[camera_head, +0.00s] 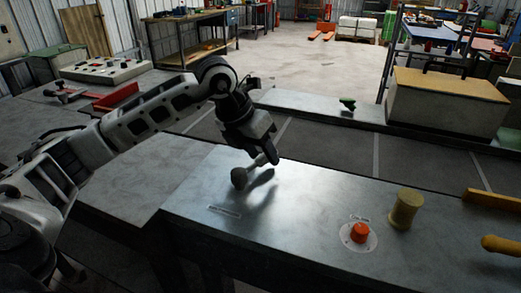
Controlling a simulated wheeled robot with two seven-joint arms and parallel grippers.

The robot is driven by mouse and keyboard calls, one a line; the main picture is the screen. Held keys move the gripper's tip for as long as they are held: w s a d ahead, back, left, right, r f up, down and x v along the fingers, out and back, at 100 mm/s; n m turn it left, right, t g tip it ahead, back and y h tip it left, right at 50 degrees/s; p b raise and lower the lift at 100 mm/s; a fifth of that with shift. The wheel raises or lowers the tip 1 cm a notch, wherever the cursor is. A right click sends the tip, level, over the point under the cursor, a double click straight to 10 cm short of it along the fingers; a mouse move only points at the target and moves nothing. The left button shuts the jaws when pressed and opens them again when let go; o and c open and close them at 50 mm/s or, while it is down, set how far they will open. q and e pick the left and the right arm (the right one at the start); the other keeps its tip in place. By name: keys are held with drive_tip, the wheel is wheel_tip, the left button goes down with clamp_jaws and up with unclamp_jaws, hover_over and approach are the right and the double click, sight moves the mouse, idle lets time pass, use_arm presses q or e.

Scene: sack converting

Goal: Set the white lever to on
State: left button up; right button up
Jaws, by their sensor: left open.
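The lever (239,178), pale grey-white with a round knob, stands out from the grey metal table top, tilted toward the lower left. A small label plate (223,211) lies on the table in front of it; its writing is too small to read. My left gripper (268,157) is open, pointing down just right of the knob, with its fingertips close to the lever's shaft. The gripper partly hides the shaft's far end, and I cannot tell whether they touch. My right gripper is not in view.
An orange push button (360,232) on a white round plate and a yellow spool (406,207) are on the table's right, near a yellow handle (502,245). A dark conveyor (330,150) runs behind. The table's middle is clear.

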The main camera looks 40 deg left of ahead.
use_arm(q)
drive_tip(key=shift+c, duration=0.4)
clamp_jaws()
